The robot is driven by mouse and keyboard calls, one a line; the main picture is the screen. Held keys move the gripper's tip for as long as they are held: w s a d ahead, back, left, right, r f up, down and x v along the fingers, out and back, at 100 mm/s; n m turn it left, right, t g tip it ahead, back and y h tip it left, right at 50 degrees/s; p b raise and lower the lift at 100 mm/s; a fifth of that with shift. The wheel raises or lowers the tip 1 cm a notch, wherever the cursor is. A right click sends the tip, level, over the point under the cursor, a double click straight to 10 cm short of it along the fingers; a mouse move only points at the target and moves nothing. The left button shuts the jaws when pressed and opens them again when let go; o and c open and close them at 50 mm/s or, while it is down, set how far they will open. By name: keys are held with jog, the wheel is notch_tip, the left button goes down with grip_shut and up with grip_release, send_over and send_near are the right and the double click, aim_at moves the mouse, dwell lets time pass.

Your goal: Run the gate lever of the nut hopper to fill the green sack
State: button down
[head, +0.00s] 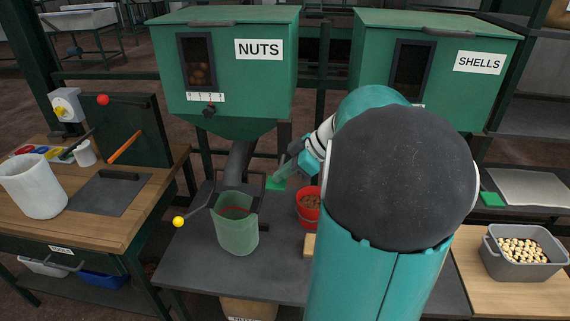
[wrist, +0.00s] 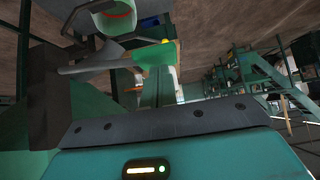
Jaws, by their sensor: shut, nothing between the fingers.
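The green nut hopper (head: 225,70), labelled NUTS, has a dark window with brown nuts behind it. Its grey chute (head: 238,162) points down at a translucent green sack (head: 237,232) standing open on the dark bench, with a red line near its top. A lever with a yellow ball end (head: 178,221) sticks out left of the chute. My gripper (head: 277,182) is shut and empty, right of the chute and apart from the yellow ball.
A red bucket (head: 309,207) with brown contents stands right of the sack. The SHELLS hopper (head: 432,62) is at right. A grey bin (head: 523,252) of pale pieces sits on the right-hand table. A white jug (head: 33,187) and a red-knobbed panel (head: 120,130) are at left.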

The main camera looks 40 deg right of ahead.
dwell(0.4)
jog(key=shift+s+a+f+t+h, duration=0.2)
jog(key=shift+f+t+h, duration=0.15)
jog(key=shift+f, duration=0.4)
notch_tip(320, 180, down, 8)
jog(key=shift+f, duration=0.2)
dwell(0.4)
jog(key=shift+d, duration=0.2)
dwell(5.7)
